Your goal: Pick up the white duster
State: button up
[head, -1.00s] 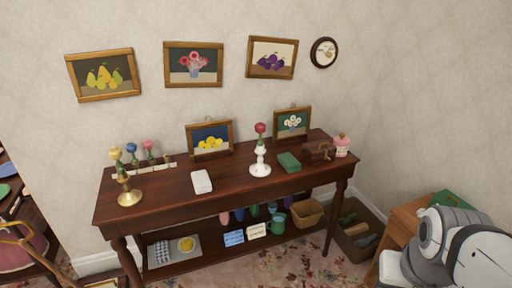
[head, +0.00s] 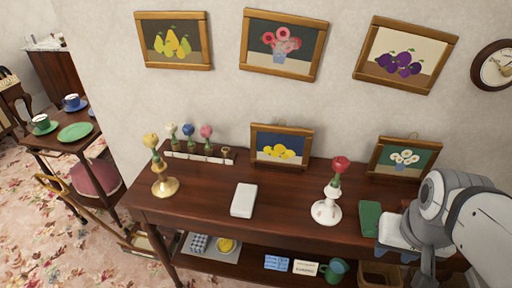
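The white duster (head: 243,200), a small white block with rounded edges, lies flat on the dark wooden console table (head: 285,208), near the middle of its top. Nothing touches it. My arm comes in from the right edge, over the right end of the table. What appears to be my gripper (head: 398,245) points downward there, well to the right of the duster and apart from it. Its fingers are small and partly hidden by the arm, so I cannot tell whether they are open.
A brass candlestick (head: 165,183) with a yellow flower stands left of the duster. A white candlestick (head: 327,208) with a red flower and a green block (head: 370,218) stand right. Framed lemons (head: 281,147) lean behind. The table's front centre is clear.

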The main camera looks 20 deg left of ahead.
aim_at(242, 206)
jog(key=u, duration=0.45)
jog(key=i, duration=0.7)
jog(key=u, duration=0.35)
jog(key=k, duration=0.9)
jog(key=u, duration=0.15)
jog(key=i, duration=0.9)
jog(key=z, duration=0.05)
